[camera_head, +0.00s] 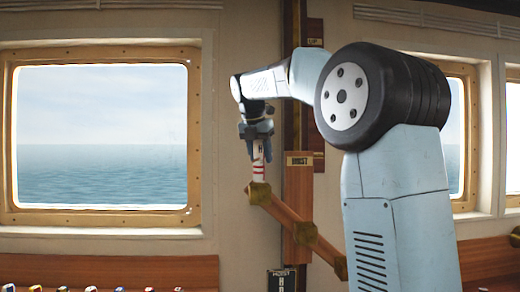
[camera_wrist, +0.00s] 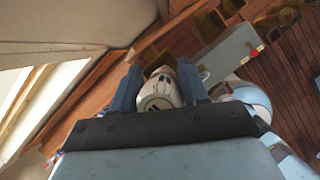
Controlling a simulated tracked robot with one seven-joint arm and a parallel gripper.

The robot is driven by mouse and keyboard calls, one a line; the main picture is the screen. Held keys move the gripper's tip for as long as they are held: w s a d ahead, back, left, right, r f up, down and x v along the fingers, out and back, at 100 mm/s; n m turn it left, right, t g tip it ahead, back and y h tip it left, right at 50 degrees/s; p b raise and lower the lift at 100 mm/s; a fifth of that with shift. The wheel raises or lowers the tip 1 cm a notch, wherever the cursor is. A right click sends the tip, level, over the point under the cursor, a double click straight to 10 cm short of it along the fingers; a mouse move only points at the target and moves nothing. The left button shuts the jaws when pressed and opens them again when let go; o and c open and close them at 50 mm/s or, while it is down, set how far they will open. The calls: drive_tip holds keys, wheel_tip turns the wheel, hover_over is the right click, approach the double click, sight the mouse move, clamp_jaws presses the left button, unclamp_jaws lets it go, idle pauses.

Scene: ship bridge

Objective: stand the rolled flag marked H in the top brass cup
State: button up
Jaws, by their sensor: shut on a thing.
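My gripper (camera_head: 257,151) points down, shut on a rolled flag (camera_head: 259,172), white with red bands. In the wrist view the flag (camera_wrist: 160,92) sits between the two blue fingers, with dark marks on its end that I cannot read as a letter. The top brass cup (camera_head: 258,193) is at the upper left end of a slanting wooden arm. The flag looks upright, and its lower end meets the cup's top; I cannot tell how far inside it is. In the wrist view a brass cup (camera_wrist: 157,63) shows partly behind the flag.
The slanting wooden arm (camera_head: 283,215) carries lower brass cups (camera_head: 305,233) to the right. Several coloured roll ends (camera_head: 63,289) line the bottom left. A window (camera_head: 100,130) is left of my gripper.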

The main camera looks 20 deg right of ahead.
sight(261, 172)
drive_tip(key=shift+f, duration=2.75)
drive_tip(key=o, duration=1.2)
drive_tip(key=shift+c, duration=0.2)
drive_tip(key=v, duration=1.3)
drive_tip(key=shift+r, duration=0.25)
drive_tip(key=shift+a, duration=0.15)
